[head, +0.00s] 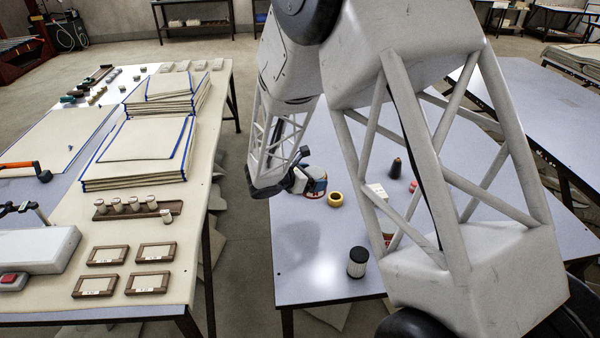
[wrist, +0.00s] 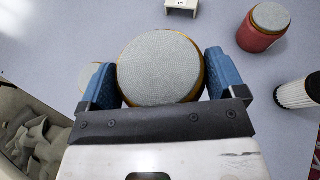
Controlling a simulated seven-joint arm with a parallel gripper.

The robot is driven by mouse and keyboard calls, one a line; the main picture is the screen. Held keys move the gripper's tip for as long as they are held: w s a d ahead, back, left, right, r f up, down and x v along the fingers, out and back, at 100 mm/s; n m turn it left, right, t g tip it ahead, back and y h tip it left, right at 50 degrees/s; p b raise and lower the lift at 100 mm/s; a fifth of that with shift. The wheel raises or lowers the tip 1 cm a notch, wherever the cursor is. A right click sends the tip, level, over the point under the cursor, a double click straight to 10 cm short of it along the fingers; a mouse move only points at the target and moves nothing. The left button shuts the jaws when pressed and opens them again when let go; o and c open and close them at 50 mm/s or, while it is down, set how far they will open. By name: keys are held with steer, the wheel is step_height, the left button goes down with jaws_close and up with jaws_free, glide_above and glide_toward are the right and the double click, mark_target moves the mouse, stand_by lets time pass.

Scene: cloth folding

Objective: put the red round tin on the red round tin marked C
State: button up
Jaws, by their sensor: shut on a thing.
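My gripper (wrist: 162,88) is shut on a round tin (wrist: 160,66) with a grey top and a golden-brown rim, held between its two blue fingers. The tin's lower side is hidden in the wrist view. In the head view my gripper (head: 314,184) is over the table's left part, close to a yellow round tin (head: 335,199). A red round tin (wrist: 262,30) with a grey top stands apart at the upper right of the wrist view. A red thing (head: 413,187) shows partly behind my arm in the head view. No letter C is legible on any tin.
A black-and-white ribbed cylinder (wrist: 298,92) stands at the right of the wrist view; the head view has it near the front edge (head: 357,262). A dark bottle-like thing (head: 396,167) and a white block (head: 377,191) are farther back. The table's left front (head: 300,260) is clear.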

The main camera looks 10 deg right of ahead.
steer(key=shift+s+a+r, duration=0.1)
steer(key=shift+s+a, duration=0.15)
steer(key=shift+s, duration=0.25)
steer(key=shift+s+a, duration=0.25)
steer(key=shift+s, duration=0.2)
steer(key=shift+w, duration=0.1)
steer(key=w+a+f, duration=0.1)
steer(key=w, duration=1.5)
steer(key=shift+a+f, duration=0.15)
steer(key=shift+f, duration=0.1)
steer(key=shift+s, duration=0.1)
steer(key=shift+f, duration=1.75)
steer(key=shift+f, duration=0.15)
steer(key=o, duration=1)
